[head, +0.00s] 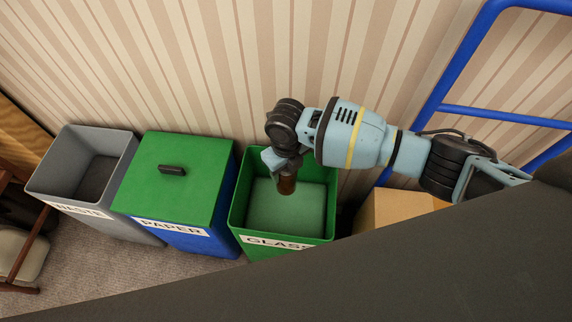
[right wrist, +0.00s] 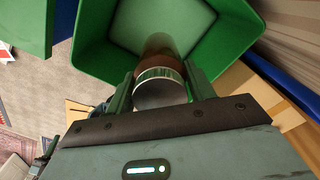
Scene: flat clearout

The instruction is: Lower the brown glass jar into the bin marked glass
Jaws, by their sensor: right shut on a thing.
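The brown glass jar (head: 287,185) is in my right gripper (head: 286,172), over the open mouth of the green bin marked glass (head: 332,195). In the right wrist view the jar (right wrist: 158,75) shows a grey lid and a pale label band, with the gripper's two fingers (right wrist: 160,88) closed on its sides. The bin's green walls (right wrist: 100,58) and pale floor lie beyond the jar there. Whether the jar's lower end is below the rim is hard to tell. My left gripper is not in view.
Left of the glass bin stands a blue paper bin with a green lid (head: 182,185), then an open grey waste bin (head: 125,150). A cardboard box (head: 395,208) and a blue metal frame (head: 500,115) stand to the right. A striped wall is behind.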

